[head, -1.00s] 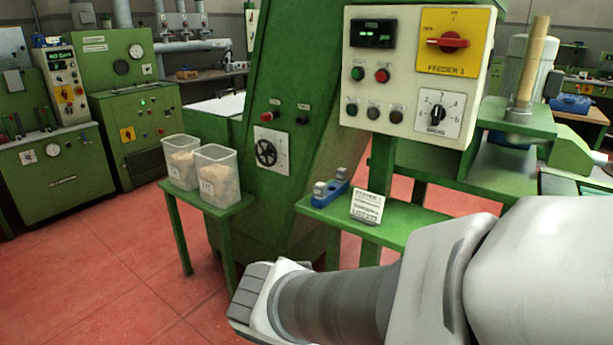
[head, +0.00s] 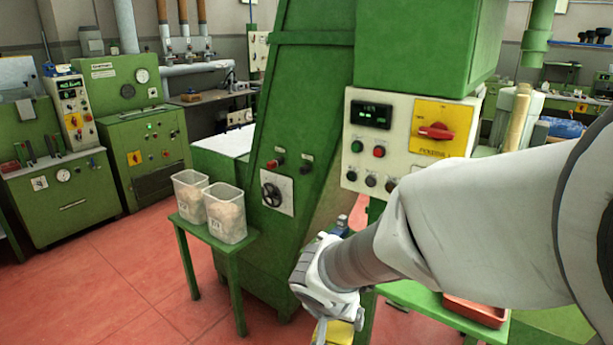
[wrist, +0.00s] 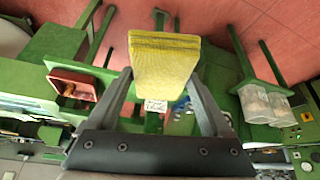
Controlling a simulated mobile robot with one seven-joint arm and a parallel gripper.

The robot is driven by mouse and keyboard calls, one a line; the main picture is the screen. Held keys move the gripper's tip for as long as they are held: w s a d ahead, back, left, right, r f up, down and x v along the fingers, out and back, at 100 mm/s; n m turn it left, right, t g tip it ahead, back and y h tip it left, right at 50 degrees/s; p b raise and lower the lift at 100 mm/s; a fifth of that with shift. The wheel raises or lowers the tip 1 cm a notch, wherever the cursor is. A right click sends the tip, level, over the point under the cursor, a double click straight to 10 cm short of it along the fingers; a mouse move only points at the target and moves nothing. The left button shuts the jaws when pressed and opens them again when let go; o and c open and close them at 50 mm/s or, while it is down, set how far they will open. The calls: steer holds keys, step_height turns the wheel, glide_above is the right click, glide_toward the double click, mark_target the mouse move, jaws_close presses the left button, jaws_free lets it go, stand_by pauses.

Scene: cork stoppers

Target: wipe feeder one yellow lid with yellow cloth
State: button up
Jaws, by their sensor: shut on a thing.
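My gripper (wrist: 162,84) is shut on a folded yellow cloth (wrist: 165,62), which sits between its two fingers in the wrist view. In the head view the yellow cloth (head: 338,333) shows at the bottom edge, under my wrist, and the fingers are mostly out of frame. A yellow plate (head: 424,119) with a red rotary switch is on the front of the pale control box (head: 357,181), above and to the right of the cloth. The cloth is apart from it. My arm covers the lower right part of the box. I cannot make out a separate yellow lid.
Two clear bins (head: 226,212) of cork-coloured material stand on a small green table (head: 205,240) at left. A red tray (head: 476,311) lies on a green shelf (head: 415,296) under my arm. A blue item (wrist: 181,103) and a white sign (wrist: 156,105) are near the cloth. Red floor is open at left.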

steer(key=w+d+r+n+y+p, duration=0.15)
steer(key=w+d+r+p, duration=0.25)
steer(key=r+p, duration=0.55)
steer(key=w+d+r+n+y+p, duration=0.1)
steer(key=w+d+r+n+p, duration=0.3)
steer(key=r+p, duration=0.55)
step_height(320, 180, down, 8)
steer(key=w+m+b, duration=0.1)
steer(key=b, duration=0.1)
steer(key=shift+d+r+t+b, duration=0.25)
steer(key=shift+d+t+b, duration=0.1)
steer(key=shift+t+b, duration=0.05)
